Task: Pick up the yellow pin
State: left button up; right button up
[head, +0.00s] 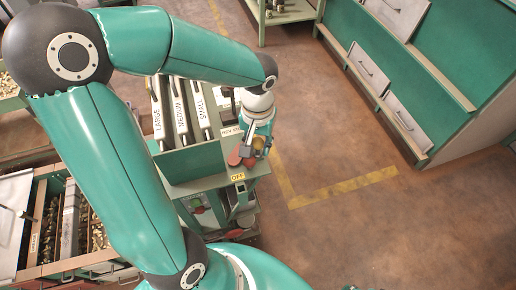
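My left arm arches across the view from the left. Its gripper (246,156) points down over the near right corner of the green hopper stand (195,165). The fingers are small and partly hidden by the gripper body, so I cannot tell whether they are open or shut. Reddish round parts (234,158) lie beside and below the fingers. I cannot make out a yellow pin; it may be hidden by the gripper or too small to see. My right gripper is not in view.
The stand has slots labelled LARGE, MEDIUM and SMALL (201,112) and a yellow OFF label (238,177) on its front. Bins of metal parts (68,225) stand at the lower left. A green drawer cabinet (460,60) is at upper right. The brown floor between is clear.

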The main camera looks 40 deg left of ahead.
pick_arm(q)
grip_shut()
jog(key=shift+r, duration=0.1)
